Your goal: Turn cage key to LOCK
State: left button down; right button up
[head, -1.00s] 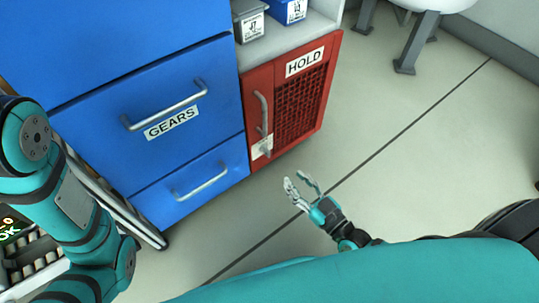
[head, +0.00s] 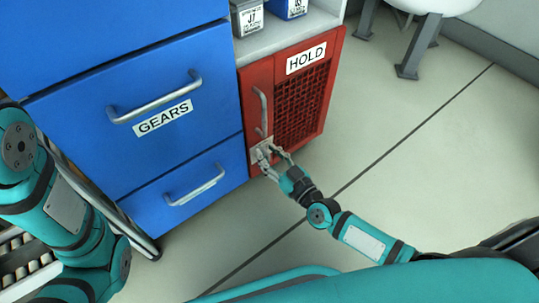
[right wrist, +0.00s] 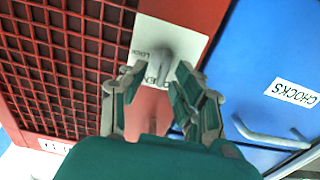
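The red cage (head: 302,105) has a mesh door with a HOLD label and a grey handle. Low on its front, a white key plate (right wrist: 152,36) shows upside-down lettering that seems to read LOCK and OPEN. A grey key (right wrist: 166,58) sticks out of the plate, partly hiding the lettering. My right gripper (head: 272,155) is at the plate in the head view. In the right wrist view, its fingers (right wrist: 158,74) are apart, one on each side of the key; contact is unclear. My left arm shows at the left, but its gripper is out of view.
A blue drawer cabinet (head: 120,75) with a GEARS label stands left of the cage. A CHOCKS label (right wrist: 292,93) shows on blue in the right wrist view. Small bins (head: 248,18) sit on the shelf above the cage.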

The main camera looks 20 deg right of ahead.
grip_shut()
jog(key=shift+m, duration=0.3)
jog(key=m+p, duration=0.1)
jog(key=m, duration=0.2)
jog(key=shift+d, duration=0.2)
jog(key=m, duration=0.4)
jog(key=shift+w+d+f+p, duration=0.1)
jog(key=shift+d+f+p, duration=0.05)
jog(key=shift+p, duration=0.15)
jog(key=m, duration=0.4)
jog(key=shift+d+f+m, duration=0.15)
jog(key=shift+f+m, duration=0.1)
jog(key=shift+m, duration=0.05)
jog(key=m, duration=0.3)
jog(key=m+b, duration=0.1)
jog(key=m, duration=0.1)
jog(key=shift+d+f+m, duration=0.1)
jog(key=shift+f+m, duration=0.2)
grip_release()
